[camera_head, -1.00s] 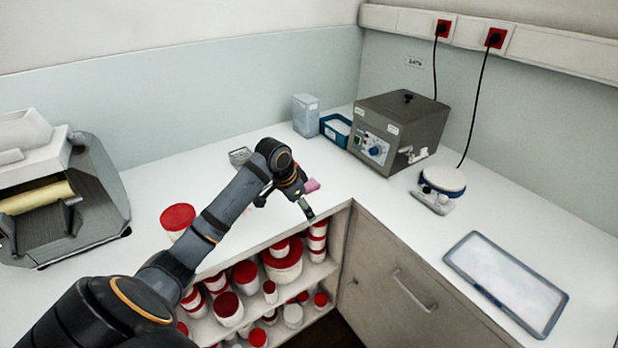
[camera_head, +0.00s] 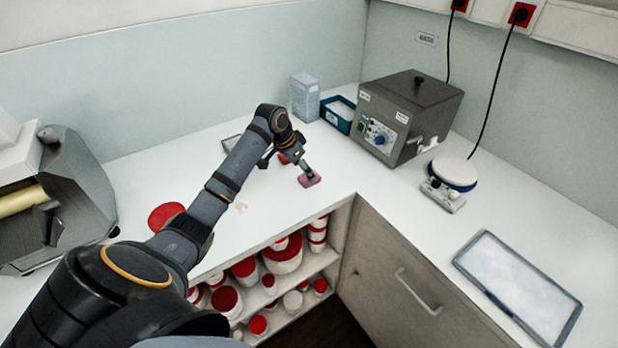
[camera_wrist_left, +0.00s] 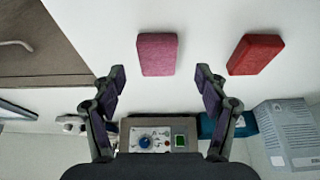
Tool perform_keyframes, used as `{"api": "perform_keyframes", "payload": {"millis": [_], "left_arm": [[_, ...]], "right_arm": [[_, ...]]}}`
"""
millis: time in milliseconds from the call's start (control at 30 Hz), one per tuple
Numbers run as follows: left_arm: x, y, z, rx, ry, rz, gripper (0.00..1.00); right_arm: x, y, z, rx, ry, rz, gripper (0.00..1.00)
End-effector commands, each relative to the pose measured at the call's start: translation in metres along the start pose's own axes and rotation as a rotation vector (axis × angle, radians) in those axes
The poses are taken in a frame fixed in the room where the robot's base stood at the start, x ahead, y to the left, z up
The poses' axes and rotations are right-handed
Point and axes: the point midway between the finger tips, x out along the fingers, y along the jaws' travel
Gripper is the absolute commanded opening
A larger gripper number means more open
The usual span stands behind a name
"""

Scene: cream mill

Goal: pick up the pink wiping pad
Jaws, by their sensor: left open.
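The pink wiping pad (camera_head: 311,182) lies on the white counter near its front edge. My left gripper (camera_head: 287,168) is open and empty above the counter, with one finger overlapping the pad in the head view. In the left wrist view the pink pad (camera_wrist_left: 157,54) appears between and just beyond the open fingertips (camera_wrist_left: 160,73). I cannot tell whether a finger touches it. My right gripper is in neither view.
A red pad (camera_wrist_left: 256,54) lies beside the pink one, partly hidden in the head view. Red-lidded jars (camera_head: 283,254) fill shelves below.

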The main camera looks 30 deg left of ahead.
Motion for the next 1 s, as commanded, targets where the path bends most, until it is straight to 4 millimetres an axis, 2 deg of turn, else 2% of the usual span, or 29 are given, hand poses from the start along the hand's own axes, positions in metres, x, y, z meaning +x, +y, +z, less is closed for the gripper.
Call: {"api": "perform_keyframes", "payload": {"millis": [67, 200, 333, 467, 800, 1000], "left_arm": [[0.012, 0.004, -0.004, -0.002, -0.001, 0.006, 0.74], [0.033, 0.003, -0.003, -0.002, -0.001, 0.003, 0.74], [0.038, 0.002, -0.002, 0.001, 0.0, 0.0, 0.74], [0.037, 0.002, -0.002, 0.001, 0.0, 0.0, 0.74], [0.037, 0.002, -0.002, 0.001, -0.001, 0.0, 0.31], [0.037, 0.002, -0.002, 0.0, -0.001, 0.0, 0.28]], "right_arm": [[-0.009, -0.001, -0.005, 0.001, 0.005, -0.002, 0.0], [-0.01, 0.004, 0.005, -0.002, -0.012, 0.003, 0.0], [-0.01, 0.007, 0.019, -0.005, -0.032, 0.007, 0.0], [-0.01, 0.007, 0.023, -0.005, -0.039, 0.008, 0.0], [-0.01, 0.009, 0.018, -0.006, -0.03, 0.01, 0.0], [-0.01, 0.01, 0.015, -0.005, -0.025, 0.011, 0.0]]}}
